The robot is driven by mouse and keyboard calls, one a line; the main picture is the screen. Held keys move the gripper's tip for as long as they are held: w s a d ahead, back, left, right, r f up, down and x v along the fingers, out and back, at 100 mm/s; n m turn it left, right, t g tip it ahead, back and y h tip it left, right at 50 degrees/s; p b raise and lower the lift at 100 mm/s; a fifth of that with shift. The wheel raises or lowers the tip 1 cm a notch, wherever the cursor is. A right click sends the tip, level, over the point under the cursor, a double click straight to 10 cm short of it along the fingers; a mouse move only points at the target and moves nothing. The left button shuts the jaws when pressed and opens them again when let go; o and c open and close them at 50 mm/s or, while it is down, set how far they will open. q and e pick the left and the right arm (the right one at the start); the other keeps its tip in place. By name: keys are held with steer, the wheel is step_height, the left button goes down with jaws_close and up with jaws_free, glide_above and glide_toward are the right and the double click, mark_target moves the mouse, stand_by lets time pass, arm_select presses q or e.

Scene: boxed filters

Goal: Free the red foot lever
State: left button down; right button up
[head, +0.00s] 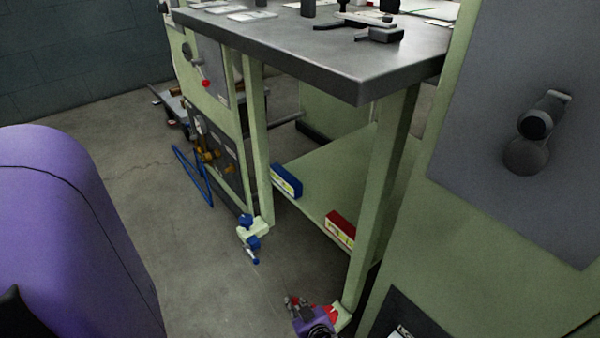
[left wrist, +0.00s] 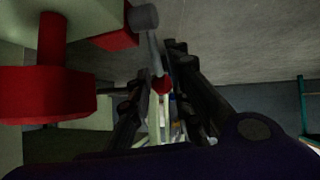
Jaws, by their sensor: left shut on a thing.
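The red foot lever (head: 329,314) is at the foot of the bench's near right leg, low by the floor and partly hidden by my gripper. In the left wrist view its grey rod and red tip (left wrist: 163,85) lie between my dark fingers, beside a larger red part on the left. My left gripper (head: 296,302) is shut on this lever; the exact contact is dark. A matching blue foot lever (head: 251,243) is on the pale foot of the left leg. My right gripper is not in view.
The grey-topped workbench (head: 360,75) stands above, with a blue box (head: 286,180) and a red box (head: 341,229) on its lower shelf. A green cabinet with a knob (head: 528,140) closes the right side. Open concrete floor (head: 190,265) lies to the left.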

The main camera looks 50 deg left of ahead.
arm_select(q)
steer(key=shift+s+d+f+y+b, duration=0.2)
steer(key=shift+s+y+b, duration=0.35)
steer(key=shift+y+b, duration=0.45)
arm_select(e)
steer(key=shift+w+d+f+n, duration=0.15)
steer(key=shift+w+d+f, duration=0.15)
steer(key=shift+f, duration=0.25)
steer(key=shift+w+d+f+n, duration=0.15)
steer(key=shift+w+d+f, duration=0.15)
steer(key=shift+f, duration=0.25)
arm_select(q)
steer(key=shift+r, duration=0.1)
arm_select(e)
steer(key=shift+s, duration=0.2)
arm_select(q)
steer(key=c, duration=1.9)
jaws_free()
steer(key=shift+o, duration=0.3)
steer(key=shift+w+r, duration=0.1)
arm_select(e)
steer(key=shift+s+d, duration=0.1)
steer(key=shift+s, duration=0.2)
arm_select(q)
steer(key=shift+w, duration=0.15)
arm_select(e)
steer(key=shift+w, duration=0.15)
